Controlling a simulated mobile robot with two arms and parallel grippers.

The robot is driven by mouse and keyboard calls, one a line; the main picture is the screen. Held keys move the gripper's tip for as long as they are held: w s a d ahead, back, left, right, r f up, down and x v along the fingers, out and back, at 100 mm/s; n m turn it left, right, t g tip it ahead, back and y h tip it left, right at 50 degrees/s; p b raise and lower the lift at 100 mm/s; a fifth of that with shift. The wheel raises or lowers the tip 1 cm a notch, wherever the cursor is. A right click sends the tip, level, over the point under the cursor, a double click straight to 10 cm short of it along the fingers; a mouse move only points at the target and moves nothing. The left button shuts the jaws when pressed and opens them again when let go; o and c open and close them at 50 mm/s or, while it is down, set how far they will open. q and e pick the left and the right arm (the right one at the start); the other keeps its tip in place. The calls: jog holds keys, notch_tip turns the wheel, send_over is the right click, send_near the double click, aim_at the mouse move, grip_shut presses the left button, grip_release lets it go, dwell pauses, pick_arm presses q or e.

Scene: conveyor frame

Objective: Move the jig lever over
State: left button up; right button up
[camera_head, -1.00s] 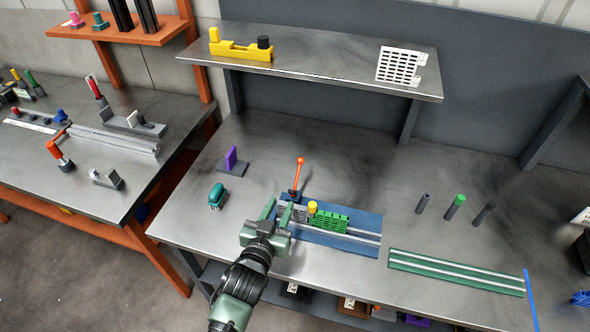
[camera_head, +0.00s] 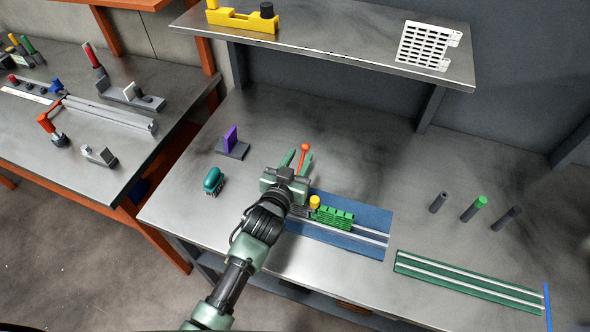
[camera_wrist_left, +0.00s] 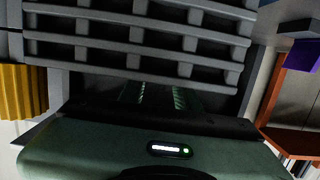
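The jig lever (camera_head: 305,148), with an orange-red ball knob, stands at the back left of the blue jig base (camera_head: 362,216). The base has pale rails and carries a green slotted block (camera_head: 334,218) and a yellow knob (camera_head: 315,201). My left gripper (camera_head: 295,160) is over the base's left end, its two green fingers spread and pointing away from me. The right finger is beside the lever and overlaps its shaft; I cannot tell whether they touch. In the left wrist view a grey slotted part (camera_wrist_left: 140,40) hides most of the fingers. My right gripper is not in view.
A purple plate on a dark base (camera_head: 232,143) and a teal brush (camera_head: 213,181) lie left of the jig. A green railed plate (camera_head: 468,284) and several dark pegs stand to the right. A shelf (camera_head: 340,50) spans the back. Table behind the lever is clear.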

aim_at(304, 150)
pick_arm(q)
jog(key=b+x, duration=0.2)
jog(key=x, duration=0.1)
jog(key=shift+w+d+f, duration=0.1)
jog(key=shift+w+f, duration=0.15)
jog(key=shift+w, duration=0.05)
jog(key=shift+s+r, duration=0.1)
jog(key=shift+r, duration=0.1)
jog(key=c, duration=0.4)
grip_shut()
jog(key=shift+s+r+p, duration=0.1)
jog(key=shift+r+p, duration=0.1)
jog(key=shift+p, duration=0.2)
jog(key=shift+s+a+r+p, duration=0.25)
jog(key=shift+s+r+p, duration=0.3)
jog(key=shift+p, duration=0.35)
jog(key=shift+s+a+r+p, duration=0.15)
jog(key=shift+s+r+p, duration=0.1)
jog(key=shift+s+p, duration=0.2)
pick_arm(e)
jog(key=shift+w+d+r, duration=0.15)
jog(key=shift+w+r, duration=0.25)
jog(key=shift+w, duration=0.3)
pick_arm(q)
jog(key=shift+r, duration=0.1)
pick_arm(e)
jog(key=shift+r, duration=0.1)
